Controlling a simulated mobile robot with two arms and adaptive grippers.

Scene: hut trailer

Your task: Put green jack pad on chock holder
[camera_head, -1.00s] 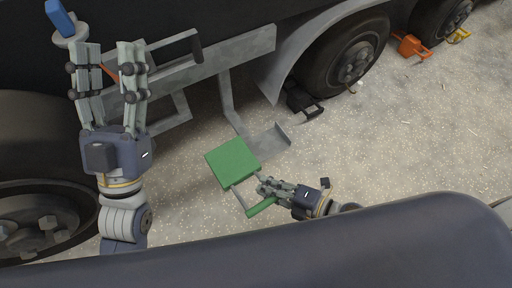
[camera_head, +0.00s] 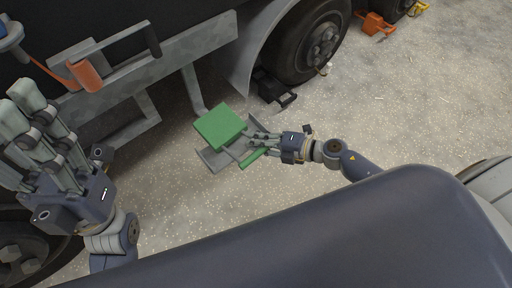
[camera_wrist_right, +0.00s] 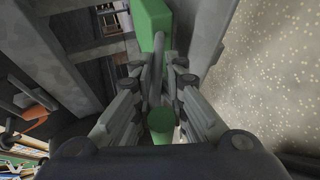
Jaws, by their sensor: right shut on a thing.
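The green jack pad (camera_head: 220,126) is a flat square plate with a bar handle ending in a green grip (camera_head: 252,159). My right gripper (camera_head: 256,143) is shut on the handle. The grey chock holder (camera_head: 213,160) hangs from the trailer side on a bar, with a flat shelf and a raised end lip. In the head view the pad overlaps the shelf; I cannot tell whether they touch. The right wrist view shows the pad (camera_wrist_right: 152,22) ahead and the grip (camera_wrist_right: 162,122) between the fingers. My left gripper (camera_head: 14,125) is open and empty at the left.
A black chock (camera_head: 274,88) lies by the wheel (camera_head: 318,42). An orange chock (camera_head: 374,23) and a yellow one lie farther back. A grey rail with an orange-gripped handle (camera_head: 84,75) runs along the trailer side. The gravel at the right is clear.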

